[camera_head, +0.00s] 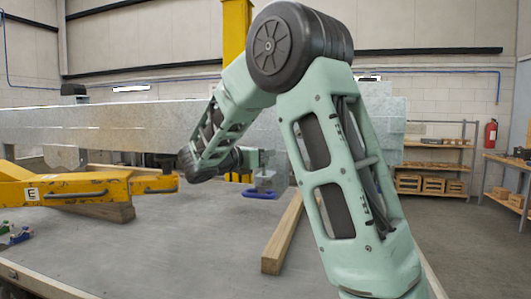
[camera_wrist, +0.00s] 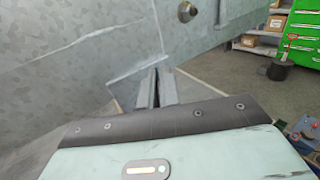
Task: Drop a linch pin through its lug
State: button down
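My gripper is partly hidden behind my arm in the head view, low beside the large galvanised frame beam (camera_head: 105,125). In the wrist view two narrow grey fingers of my gripper (camera_wrist: 157,87) point forward, close together, in front of a grey metal plate (camera_wrist: 125,82). Whether they are parted or hold something is not clear. A round metal knob or pin end (camera_wrist: 187,11) sticks out of the galvanised surface beyond them. A grey plate-like tab (camera_head: 66,156) hangs under the beam at the left. I cannot make out the linch pin or identify its lug.
A yellow steel arm (camera_head: 85,189) rests over a wooden block (camera_head: 105,211) at left. A timber beam (camera_head: 283,235) lies on the grey table (camera_head: 180,255). A blue item (camera_head: 261,194) sits near my gripper. The table's front middle is clear.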

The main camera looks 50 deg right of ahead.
jog(key=shift+f+b, duration=0.65)
jog(key=shift+f, duration=0.55)
jog(key=c, duration=1.5)
grip_release()
jog(key=shift+c, duration=0.2)
jog(key=shift+a, duration=0.25)
jog(key=w+a+b, duration=0.2)
jog(key=a+b, duration=0.2)
jog(key=a, duration=1.2)
jog(key=shift+w+a, duration=0.15)
jog(key=shift+a, duration=0.25)
